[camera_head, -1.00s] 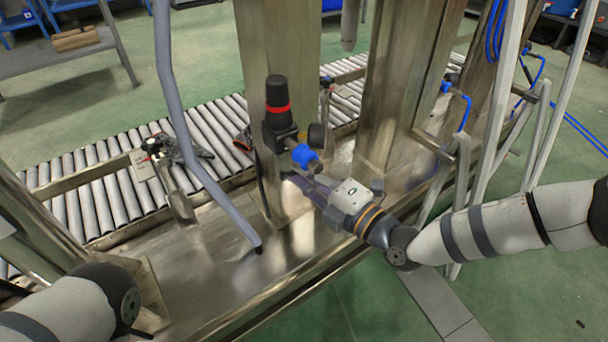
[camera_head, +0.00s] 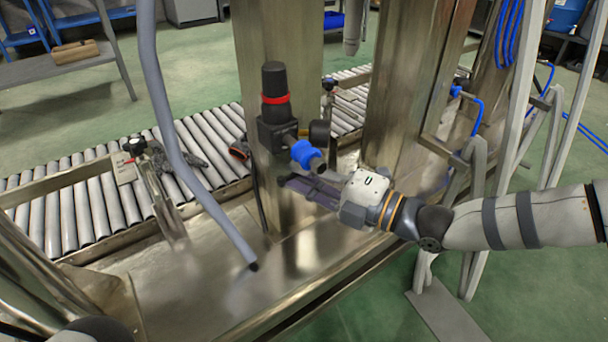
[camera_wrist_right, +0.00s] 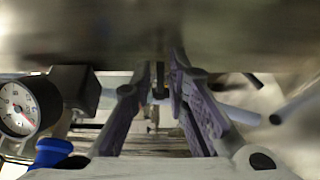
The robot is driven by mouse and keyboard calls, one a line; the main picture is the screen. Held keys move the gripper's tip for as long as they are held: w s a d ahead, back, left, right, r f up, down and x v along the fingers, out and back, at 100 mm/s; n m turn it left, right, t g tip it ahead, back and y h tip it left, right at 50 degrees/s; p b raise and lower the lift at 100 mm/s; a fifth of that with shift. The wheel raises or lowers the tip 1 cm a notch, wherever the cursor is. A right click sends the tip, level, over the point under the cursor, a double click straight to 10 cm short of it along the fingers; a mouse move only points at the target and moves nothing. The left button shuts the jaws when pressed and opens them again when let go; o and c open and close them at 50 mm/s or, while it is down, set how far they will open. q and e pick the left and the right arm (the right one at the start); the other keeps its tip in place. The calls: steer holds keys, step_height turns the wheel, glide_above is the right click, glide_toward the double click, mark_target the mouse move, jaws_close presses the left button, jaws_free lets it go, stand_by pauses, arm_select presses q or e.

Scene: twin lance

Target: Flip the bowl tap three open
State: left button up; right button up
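A black regulator unit (camera_head: 274,95) with a red ring is mounted on the steel column. A blue fitting (camera_head: 306,154) sticks out from its lower front, and it also shows in the right wrist view (camera_wrist_right: 52,152). I cannot single out bowl tap three. My right gripper (camera_head: 287,181) is just below the blue fitting, close to the column. In the right wrist view its two purple-grey fingers (camera_wrist_right: 157,85) are apart. A small dark upright piece (camera_wrist_right: 159,80) shows between the fingertips; contact is unclear. My left gripper is out of view.
A round pressure gauge (camera_wrist_right: 18,108) sits left of the fingers in the right wrist view. A grey hose (camera_head: 185,160) hangs left of the column (camera_head: 275,45). A roller conveyor (camera_head: 95,205) runs behind. The steel bench top (camera_head: 225,295) is bare in front.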

steer(key=v, duration=1.2)
